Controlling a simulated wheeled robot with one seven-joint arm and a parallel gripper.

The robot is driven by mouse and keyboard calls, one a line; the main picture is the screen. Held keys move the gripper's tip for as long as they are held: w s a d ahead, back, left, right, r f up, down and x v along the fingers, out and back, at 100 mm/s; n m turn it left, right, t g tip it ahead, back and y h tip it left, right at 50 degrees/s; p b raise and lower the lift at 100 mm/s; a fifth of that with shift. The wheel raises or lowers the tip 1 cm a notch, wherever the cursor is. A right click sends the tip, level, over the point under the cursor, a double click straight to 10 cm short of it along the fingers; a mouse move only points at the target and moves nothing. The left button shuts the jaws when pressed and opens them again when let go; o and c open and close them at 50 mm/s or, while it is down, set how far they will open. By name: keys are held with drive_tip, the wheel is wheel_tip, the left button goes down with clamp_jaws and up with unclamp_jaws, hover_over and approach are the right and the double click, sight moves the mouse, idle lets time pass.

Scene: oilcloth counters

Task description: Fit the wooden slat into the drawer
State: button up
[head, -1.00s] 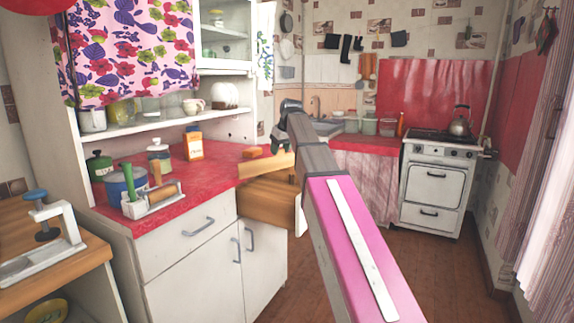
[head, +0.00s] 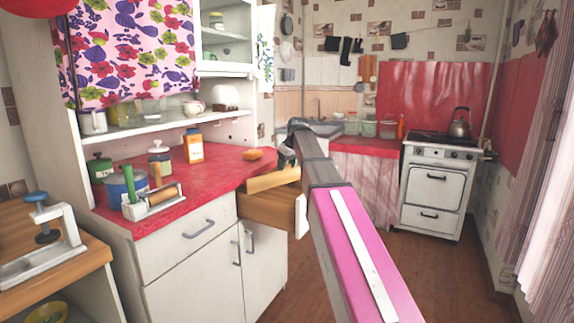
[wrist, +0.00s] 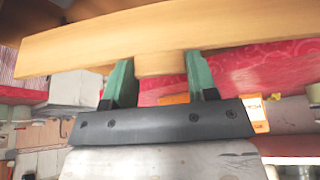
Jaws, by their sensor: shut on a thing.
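The wooden slat (head: 268,181) is a light plank, at the open drawer's top in the head view. In the wrist view the slat (wrist: 235,25) runs across the top, slightly tilted, with a short tab between my fingers. My gripper (head: 287,157) is shut on that tab; its green fingers (wrist: 160,78) show on either side of it. The drawer (head: 262,208) is wooden with a white front and sticks out of the cabinet's right side. My arm hides part of it. I cannot tell whether the slat touches the drawer or is just above it.
The red counter (head: 225,172) is left of the drawer. A stove (head: 434,190) stands at the back right. Floor is clear on the right.

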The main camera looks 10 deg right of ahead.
drive_tip(key=shift+f, duration=0.55)
drive_tip(key=o, duration=1.2)
drive_tip(key=shift+r, duration=0.3)
drive_tip(key=v, duration=1.2)
drive_tip(key=shift+r, duration=0.35)
